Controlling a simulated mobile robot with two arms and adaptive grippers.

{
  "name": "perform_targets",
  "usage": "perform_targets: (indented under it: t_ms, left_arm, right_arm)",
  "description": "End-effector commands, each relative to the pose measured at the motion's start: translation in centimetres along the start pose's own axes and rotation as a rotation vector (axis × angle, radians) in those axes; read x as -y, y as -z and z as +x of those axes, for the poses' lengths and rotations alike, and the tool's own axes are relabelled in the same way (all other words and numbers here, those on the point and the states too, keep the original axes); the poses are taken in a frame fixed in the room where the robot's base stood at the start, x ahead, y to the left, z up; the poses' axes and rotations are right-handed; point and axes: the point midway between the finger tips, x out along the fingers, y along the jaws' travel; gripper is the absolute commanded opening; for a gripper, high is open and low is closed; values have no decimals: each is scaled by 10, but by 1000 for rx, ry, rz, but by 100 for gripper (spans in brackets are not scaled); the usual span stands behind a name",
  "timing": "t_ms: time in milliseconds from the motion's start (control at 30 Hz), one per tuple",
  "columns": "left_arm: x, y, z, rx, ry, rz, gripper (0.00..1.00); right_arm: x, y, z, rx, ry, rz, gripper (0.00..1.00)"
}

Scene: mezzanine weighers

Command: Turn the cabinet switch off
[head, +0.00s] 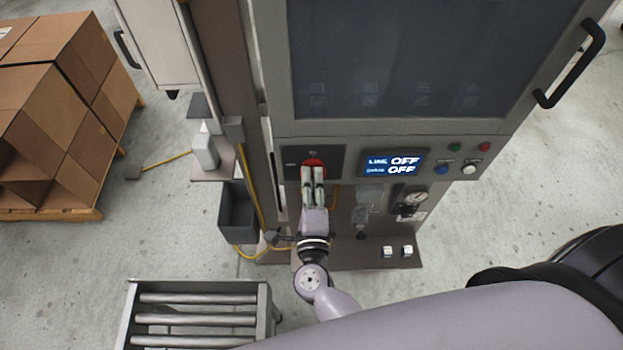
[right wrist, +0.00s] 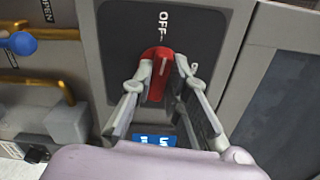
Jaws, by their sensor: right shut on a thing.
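The cabinet switch is a red rotary handle (head: 314,162) on a dark plate, left of the display on the cabinet front. In the right wrist view the red handle (right wrist: 158,78) has a white line on it, and the line points toward the OFF label (right wrist: 163,21). My right gripper (head: 313,172) is shut on the handle, with one finger on each side of it. The gripper also shows in the right wrist view (right wrist: 160,80). The display (head: 391,163) reads OFF on both lines. My left gripper is not in view.
A blue button (head: 442,169), a white button and smaller coloured buttons are right of the display. A roller conveyor (head: 195,283) stands at lower left, boxes on a pallet (head: 60,214) farther left. Floor is open at right.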

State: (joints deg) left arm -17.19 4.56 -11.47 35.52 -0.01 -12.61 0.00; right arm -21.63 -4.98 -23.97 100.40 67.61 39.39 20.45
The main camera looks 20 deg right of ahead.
Motion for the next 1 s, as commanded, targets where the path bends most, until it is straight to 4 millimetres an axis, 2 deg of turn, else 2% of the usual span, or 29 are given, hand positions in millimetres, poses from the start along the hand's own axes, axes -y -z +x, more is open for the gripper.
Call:
perform_targets:
  t_ms: [333, 867, 900, 1000]
  left_arm:
    - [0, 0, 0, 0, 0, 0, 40]
    - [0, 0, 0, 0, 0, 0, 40]
    - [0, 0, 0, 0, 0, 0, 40]
    - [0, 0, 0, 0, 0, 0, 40]
  right_arm:
    - [-2, 0, -1, 2, -3, -139, 0]
    - [-2, 0, -1, 2, -3, -166, 0]
    - [-2, 0, -1, 2, -3, -166, 16]
    - [-2, 0, -1, 2, -3, -165, 22]
